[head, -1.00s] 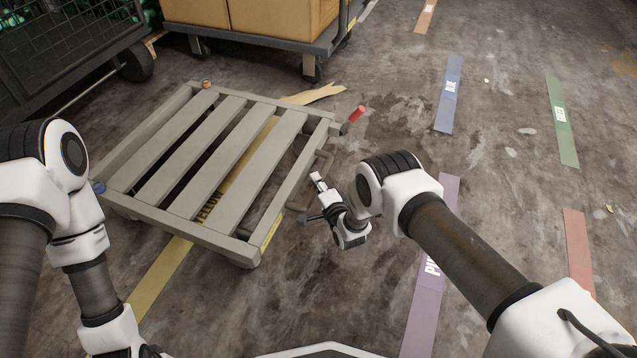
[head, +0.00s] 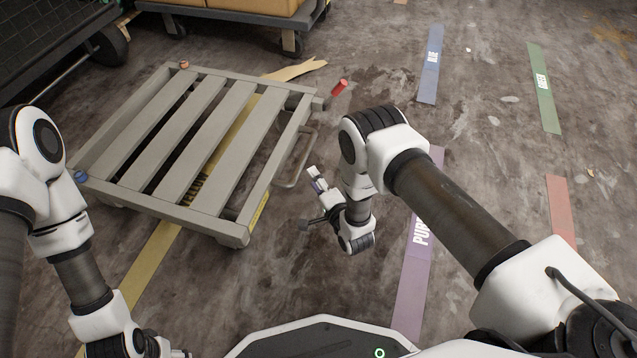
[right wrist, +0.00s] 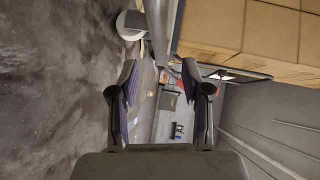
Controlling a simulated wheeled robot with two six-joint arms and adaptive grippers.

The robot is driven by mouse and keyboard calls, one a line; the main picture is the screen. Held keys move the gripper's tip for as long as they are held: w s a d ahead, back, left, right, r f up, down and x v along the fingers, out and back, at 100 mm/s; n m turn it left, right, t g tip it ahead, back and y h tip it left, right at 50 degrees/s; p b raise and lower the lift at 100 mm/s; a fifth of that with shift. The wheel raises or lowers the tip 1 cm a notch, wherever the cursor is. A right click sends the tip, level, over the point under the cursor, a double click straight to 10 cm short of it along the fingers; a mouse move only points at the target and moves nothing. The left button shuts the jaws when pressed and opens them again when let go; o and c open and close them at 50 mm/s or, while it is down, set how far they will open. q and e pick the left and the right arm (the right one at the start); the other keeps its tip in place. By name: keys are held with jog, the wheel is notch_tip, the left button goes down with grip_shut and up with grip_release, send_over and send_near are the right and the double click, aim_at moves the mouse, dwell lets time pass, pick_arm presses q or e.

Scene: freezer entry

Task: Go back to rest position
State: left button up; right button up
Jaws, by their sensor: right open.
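My right gripper (head: 311,198) is open and empty above the floor, just right of the grey slatted cart (head: 232,102). A clear gap separates it from the cart's loop handle (head: 297,160). In the right wrist view the two fingers (right wrist: 160,76) stand apart with nothing between them. My left arm comes down the left side in the head view. Only a small part of my left gripper (head: 165,352) shows at the bottom edge, so its jaws cannot be made out.
The cart stands over a yellow floor strip (head: 146,272). A purple strip (head: 409,290) runs beneath my right arm. A trolley with cardboard boxes (head: 245,5) and a dark wire cage cart (head: 50,35) stand at the back. The floor right of the slatted cart is mostly clear.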

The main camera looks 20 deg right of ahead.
jog(key=shift+v, duration=0.9)
